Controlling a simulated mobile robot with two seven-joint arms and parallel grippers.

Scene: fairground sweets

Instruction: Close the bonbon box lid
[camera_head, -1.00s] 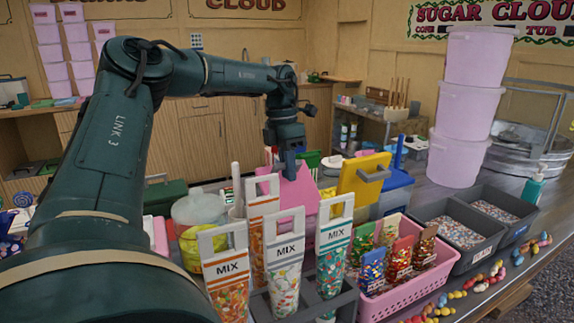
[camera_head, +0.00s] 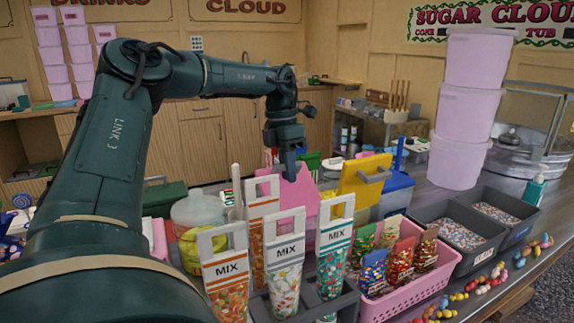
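A pink panel (camera_head: 300,200) stands raised and tilted behind the tall MIX bags, and looks like the open lid of the bonbon box. The box below it is mostly hidden by the bags, so I cannot tell its shape. My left gripper (camera_head: 290,172) reaches in from the left and points down at the top of the pink panel. Its fingertips overlap the panel, but I cannot tell whether they touch it. The finger gap does not show clearly. My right gripper is not in view.
Tall MIX bags (camera_head: 285,265) stand in a dark rack in front. A glass jar (camera_head: 197,235) stands left. A pink basket (camera_head: 410,292), grey trays (camera_head: 450,252) and stacked tubs (camera_head: 470,110) fill the right.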

